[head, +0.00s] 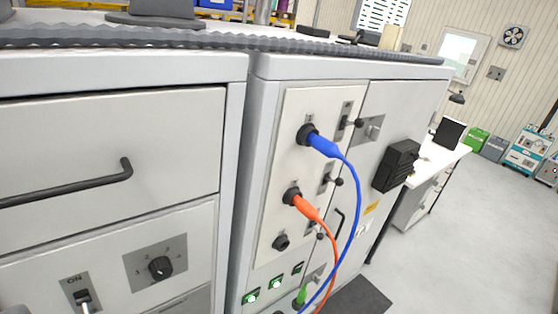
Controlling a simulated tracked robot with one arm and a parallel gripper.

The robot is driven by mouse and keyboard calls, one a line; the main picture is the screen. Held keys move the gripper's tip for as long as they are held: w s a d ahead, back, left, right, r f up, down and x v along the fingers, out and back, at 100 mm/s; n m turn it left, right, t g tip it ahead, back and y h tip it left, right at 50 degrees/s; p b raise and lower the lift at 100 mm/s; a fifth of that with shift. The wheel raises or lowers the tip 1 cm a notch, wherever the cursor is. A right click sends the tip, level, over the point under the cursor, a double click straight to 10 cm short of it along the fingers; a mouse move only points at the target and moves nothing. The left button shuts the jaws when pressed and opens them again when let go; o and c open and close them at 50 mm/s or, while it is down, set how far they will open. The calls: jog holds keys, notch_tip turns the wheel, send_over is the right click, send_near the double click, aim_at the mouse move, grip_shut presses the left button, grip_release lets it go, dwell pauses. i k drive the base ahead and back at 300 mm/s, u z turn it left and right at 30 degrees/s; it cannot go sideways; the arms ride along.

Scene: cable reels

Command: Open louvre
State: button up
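My gripper is not visible in the head view. A black box-shaped fitting (397,165) sticks out from the right part of the grey cabinet front (372,150); it may be the louvre, but I cannot tell whether its slats are open or shut. A white slatted panel (384,14) on the back wall also looks like a louvre or blind, cut off by the top edge.
A blue plug (322,144) and an orange plug (305,206) sit in panel sockets, their cables hanging in front. A drawer (110,140) with a black handle, a rotary knob (160,267) and a switch (83,298) are left. Grey floor (460,240) is clear at right.

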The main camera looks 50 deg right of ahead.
aim_at(409, 150)
jog(key=z, duration=0.75)
jog(key=i, duration=0.5)
jog(key=z, duration=2.4)
jog(key=i, duration=1)
jog(key=u, duration=0.05)
